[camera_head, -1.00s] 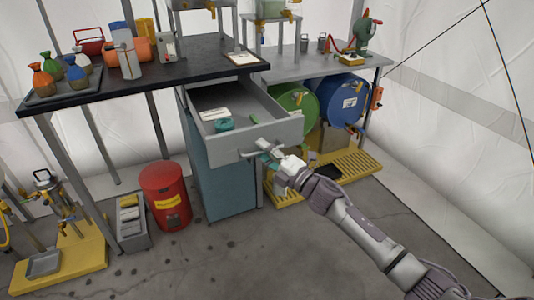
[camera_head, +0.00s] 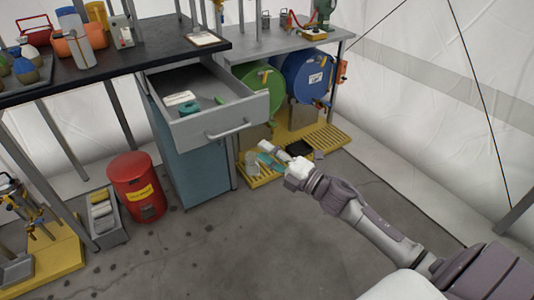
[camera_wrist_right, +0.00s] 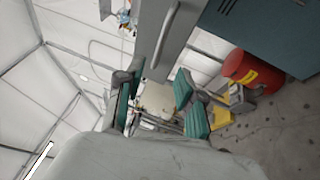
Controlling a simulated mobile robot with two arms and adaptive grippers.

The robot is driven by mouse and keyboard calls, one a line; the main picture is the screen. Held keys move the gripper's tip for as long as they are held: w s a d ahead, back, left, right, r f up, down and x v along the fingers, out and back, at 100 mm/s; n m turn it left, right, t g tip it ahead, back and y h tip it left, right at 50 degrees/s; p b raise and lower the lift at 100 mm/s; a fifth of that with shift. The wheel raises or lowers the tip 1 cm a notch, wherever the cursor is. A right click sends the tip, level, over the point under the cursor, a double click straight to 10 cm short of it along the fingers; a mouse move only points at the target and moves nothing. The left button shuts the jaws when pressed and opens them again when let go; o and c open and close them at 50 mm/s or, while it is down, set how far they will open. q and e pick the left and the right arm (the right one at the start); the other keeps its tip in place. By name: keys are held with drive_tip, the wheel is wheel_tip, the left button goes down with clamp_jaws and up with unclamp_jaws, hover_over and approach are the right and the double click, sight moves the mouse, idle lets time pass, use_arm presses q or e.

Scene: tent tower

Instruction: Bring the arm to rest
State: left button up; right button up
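My right arm (camera_head: 365,225) reaches in from the lower right in the head view. Its right gripper (camera_head: 266,155) is beside and below the open drawer's front, apart from the drawer handle (camera_head: 228,131). In the right wrist view the two fingers with teal pads stand apart, with nothing between them (camera_wrist_right: 158,105). The grey drawer (camera_head: 225,118) is pulled out of the blue cabinet (camera_head: 203,172) and holds a few small items, among them a teal one. My left gripper is in neither view.
A red bin (camera_head: 137,190) stands left of the cabinet. Green (camera_head: 258,82) and blue (camera_head: 308,75) drums lie under the grey bench at the back, by a yellow slatted platform (camera_head: 325,138). A dark worktop (camera_head: 150,48) is above the drawer. Floor in front is clear.

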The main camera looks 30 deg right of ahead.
idle(0.3)
